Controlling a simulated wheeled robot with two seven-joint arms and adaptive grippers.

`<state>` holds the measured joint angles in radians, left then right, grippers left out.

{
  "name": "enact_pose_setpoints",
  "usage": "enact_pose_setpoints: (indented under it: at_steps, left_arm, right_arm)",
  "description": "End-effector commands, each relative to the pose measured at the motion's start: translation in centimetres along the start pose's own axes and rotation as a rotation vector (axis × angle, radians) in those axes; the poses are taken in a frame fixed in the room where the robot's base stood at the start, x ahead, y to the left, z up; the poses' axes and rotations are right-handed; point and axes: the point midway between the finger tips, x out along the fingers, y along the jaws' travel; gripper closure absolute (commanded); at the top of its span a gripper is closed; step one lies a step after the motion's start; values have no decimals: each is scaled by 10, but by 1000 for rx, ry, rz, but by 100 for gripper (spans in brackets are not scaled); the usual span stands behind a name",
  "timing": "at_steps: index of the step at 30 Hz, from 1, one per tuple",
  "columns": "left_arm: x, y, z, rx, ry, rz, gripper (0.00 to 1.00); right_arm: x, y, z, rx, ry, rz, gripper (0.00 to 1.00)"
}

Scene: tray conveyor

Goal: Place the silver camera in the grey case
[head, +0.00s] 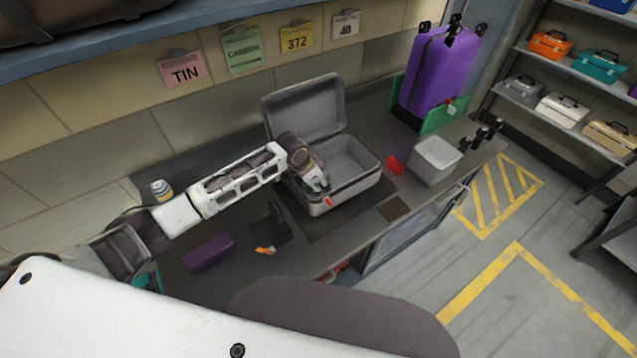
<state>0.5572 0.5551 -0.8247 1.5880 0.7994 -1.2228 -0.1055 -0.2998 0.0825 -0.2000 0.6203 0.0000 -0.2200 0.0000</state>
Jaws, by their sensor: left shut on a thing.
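The grey case (368,182) lies open on the dark bench, its lid (300,108) raised at the back against the wall side. My left gripper (318,184) is over the left front part of the case, at its front wall. It is shut on a small silver-grey thing, which looks like the silver camera; gripper and arm hide most of it. I cannot tell whether it touches the case floor. A small red piece shows at the case's front edge. My right gripper is not in view.
A white bin (436,160) and a red item (394,165) are right of the case. A purple suitcase (440,70) stands behind them. A black stand (278,222), an orange item (265,250) and a purple box (208,252) lie to the left. An overhead shelf (200,22) runs above.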

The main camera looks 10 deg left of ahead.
Motion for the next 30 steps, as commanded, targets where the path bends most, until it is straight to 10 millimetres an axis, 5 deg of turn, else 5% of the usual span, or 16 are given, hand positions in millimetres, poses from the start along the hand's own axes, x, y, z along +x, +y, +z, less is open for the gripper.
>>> enact_pose_setpoints:
  at_steps: [10,11,15,30]
  left_arm:
    - [2,0,0,0,1,0,78]
    - [2,0,0,0,0,-1,46]
    - [2,0,0,0,0,-1,29]
    - [-3,0,0,0,1,-1,29]
  right_arm:
    - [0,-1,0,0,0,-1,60]
    - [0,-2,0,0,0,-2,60]
    - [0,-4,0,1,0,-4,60]
    - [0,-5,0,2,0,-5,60]
